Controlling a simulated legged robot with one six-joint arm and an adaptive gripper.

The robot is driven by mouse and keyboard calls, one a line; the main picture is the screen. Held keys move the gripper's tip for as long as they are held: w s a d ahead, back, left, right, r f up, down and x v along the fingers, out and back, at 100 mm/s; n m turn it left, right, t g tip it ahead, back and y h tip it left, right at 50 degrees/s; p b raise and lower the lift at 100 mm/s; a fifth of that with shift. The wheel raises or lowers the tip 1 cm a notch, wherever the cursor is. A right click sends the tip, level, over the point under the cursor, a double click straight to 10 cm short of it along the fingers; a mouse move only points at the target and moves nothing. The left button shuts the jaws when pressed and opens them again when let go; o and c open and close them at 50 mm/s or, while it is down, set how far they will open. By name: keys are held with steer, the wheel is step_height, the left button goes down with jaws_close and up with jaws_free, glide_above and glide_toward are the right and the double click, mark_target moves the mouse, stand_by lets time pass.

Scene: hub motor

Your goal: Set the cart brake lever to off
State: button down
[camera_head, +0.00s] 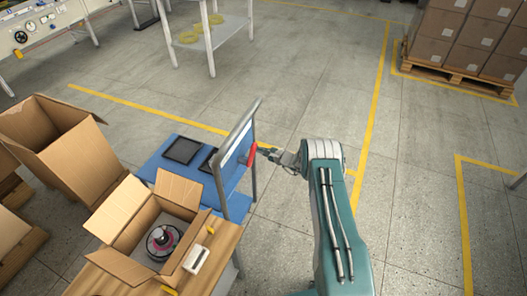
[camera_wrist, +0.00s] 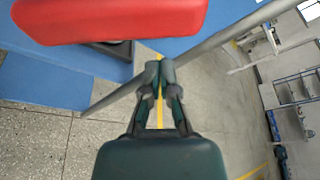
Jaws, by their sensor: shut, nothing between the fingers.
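In the wrist view the red lever (camera_wrist: 110,18) fills the upper left, large and close. My gripper (camera_head: 272,154) is just right of the lever in the head view. In the wrist view my gripper (camera_wrist: 160,70) has its fingertips together, with nothing between them, below and right of the lever. I cannot tell whether a finger touches the lever. Any on or off marking is not readable.
A grey rail (camera_wrist: 215,42) of the cart crosses behind my fingers. An open cardboard box (camera_head: 122,226) holding a hub motor (camera_head: 162,240) stands on a wooden top in front of the cart. Dark trays (camera_head: 182,150) lie on the cart. Floor to the right is clear.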

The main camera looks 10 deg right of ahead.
steer(key=shift+s+a+r, duration=0.55)
steer(key=shift+s+r, duration=0.2)
steer(key=shift+r, duration=0.15)
steer(key=shift+d, duration=0.1)
